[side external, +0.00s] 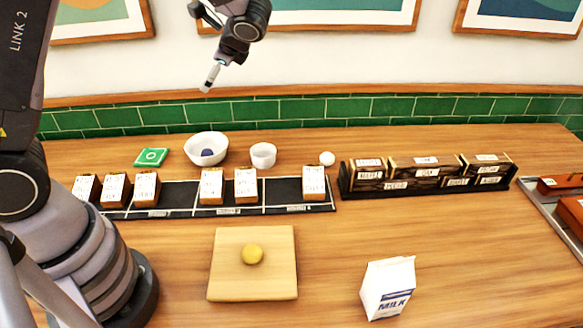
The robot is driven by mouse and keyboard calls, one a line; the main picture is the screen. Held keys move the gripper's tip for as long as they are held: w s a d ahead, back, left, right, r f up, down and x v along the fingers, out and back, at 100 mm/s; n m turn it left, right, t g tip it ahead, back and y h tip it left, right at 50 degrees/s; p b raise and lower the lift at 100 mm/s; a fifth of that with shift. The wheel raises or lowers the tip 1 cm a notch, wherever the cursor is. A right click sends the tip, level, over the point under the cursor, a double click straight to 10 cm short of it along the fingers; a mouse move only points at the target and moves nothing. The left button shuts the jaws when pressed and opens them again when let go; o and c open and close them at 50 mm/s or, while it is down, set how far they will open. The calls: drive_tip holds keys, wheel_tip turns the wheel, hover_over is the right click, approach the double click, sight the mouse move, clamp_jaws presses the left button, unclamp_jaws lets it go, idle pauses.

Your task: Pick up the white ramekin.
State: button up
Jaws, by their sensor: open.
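The white ramekin (263,155) is a small, plain cup standing upright on the wooden counter, behind the black divided tray. It is to the right of a larger white bowl (218,141), with a small gap between them. My gripper (204,44) is high at the top of the view, in front of the wall in the picture, above and to the left of the ramekin. Its fingers are spread apart with nothing between them. It is well clear of the ramekin. The ramekin is in plain sight, and I see nothing in it from here.
The bowl holds a dark blue item (207,152). A green packet (151,157) lies to its left and a white ball (327,158) to the ramekin's right. The black tray (275,192) holds several boxes. A board (225,275) with a yellow ball and a milk carton (387,287) are in front.

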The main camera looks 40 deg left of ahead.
drive_tip(key=w+f+m+t+y, duration=0.1)
drive_tip(key=w+f+m+y, duration=0.1)
drive_tip(key=w+f+m, duration=0.55)
drive_tip(key=m+t, duration=0.3)
drive_tip(key=t, duration=0.1)
approach(260, 150)
drive_tip(key=shift+y, duration=0.4)
drive_tip(key=x, duration=0.4)
drive_tip(key=shift+d+f, duration=0.25)
drive_tip(key=shift+f, duration=0.1)
drive_tip(key=shift+x, duration=1.25)
drive_tip(key=shift+w+a+f, duration=0.15)
drive_tip(key=shift+a, duration=0.05)
drive_tip(key=c, duration=1.1)
drive_tip(key=shift+c, duration=0.2)
